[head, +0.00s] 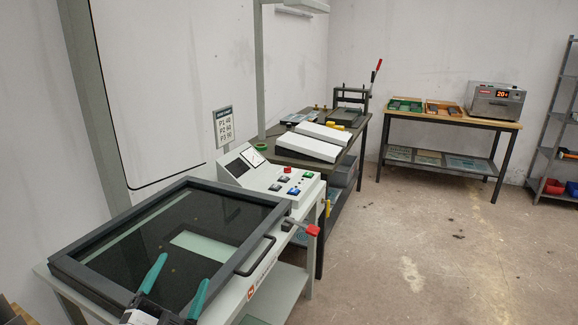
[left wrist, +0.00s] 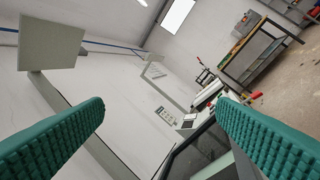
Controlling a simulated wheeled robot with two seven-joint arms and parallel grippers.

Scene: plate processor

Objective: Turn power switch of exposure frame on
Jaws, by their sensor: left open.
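The exposure frame (head: 268,218) stands at the left, its dark glass lid (head: 165,235) closed inside a grey rim. A red-tipped lever (head: 312,230) sticks out at the right side. I cannot tell which control is the power switch. My left gripper (head: 181,272) is open and empty over the near part of the glass, away from the panel; its green fingers also show spread in the left wrist view (left wrist: 160,103). My right gripper is out of view.
A black handle (head: 256,256) runs along the lid's right edge. A printed sign (head: 224,127) stands behind the panel. Beyond are a bench with white sloped units (head: 307,143), a table with trays and a machine (head: 495,102), and a shelf at right.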

